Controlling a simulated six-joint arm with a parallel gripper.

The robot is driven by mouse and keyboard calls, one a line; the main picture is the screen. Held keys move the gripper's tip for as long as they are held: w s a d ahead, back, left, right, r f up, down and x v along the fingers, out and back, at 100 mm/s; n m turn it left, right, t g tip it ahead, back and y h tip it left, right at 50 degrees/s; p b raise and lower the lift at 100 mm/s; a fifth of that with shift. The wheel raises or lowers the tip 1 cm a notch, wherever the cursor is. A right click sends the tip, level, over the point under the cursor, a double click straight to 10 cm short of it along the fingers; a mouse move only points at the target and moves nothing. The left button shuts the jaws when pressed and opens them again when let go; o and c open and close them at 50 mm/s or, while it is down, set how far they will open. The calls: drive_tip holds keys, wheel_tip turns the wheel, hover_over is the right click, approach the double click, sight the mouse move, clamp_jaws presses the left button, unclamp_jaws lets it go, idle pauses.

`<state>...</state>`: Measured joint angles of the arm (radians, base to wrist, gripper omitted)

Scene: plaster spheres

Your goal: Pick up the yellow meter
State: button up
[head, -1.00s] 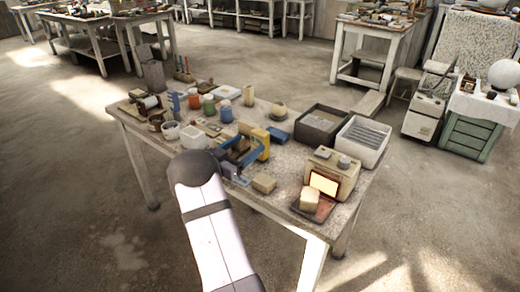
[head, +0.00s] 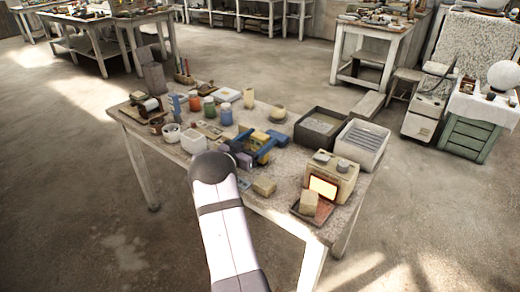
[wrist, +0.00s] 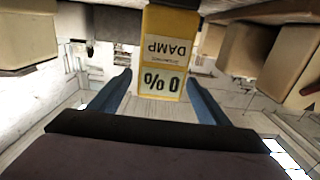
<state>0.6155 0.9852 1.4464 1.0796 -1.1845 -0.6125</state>
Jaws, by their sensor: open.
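The yellow meter (wrist: 170,22) stands straight ahead in the wrist view, its label reading "DAMP" and "0 %" upside down. My gripper (wrist: 158,77) is open, with one blue finger on each side of the meter's display end. Narrow gaps show between the fingers and the meter. In the head view, my gripper (head: 271,146) is over the middle of the table, and a yellow part of the meter (head: 261,137) shows between the blue fingers. The rest of the meter is hidden there by the fingers.
A cream box with a glowing window (head: 323,187), a dark tray (head: 318,128) and a white tray (head: 361,145) stand to the right. Jars (head: 210,106) and a white cup (head: 193,140) stand to the left.

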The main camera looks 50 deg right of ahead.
drive_tip(key=shift+d, duration=0.25)
drive_tip(key=shift+c, duration=0.6)
clamp_jaws()
drive_tip(key=shift+r+b, duration=0.6)
drive_tip(key=shift+r, duration=4.4)
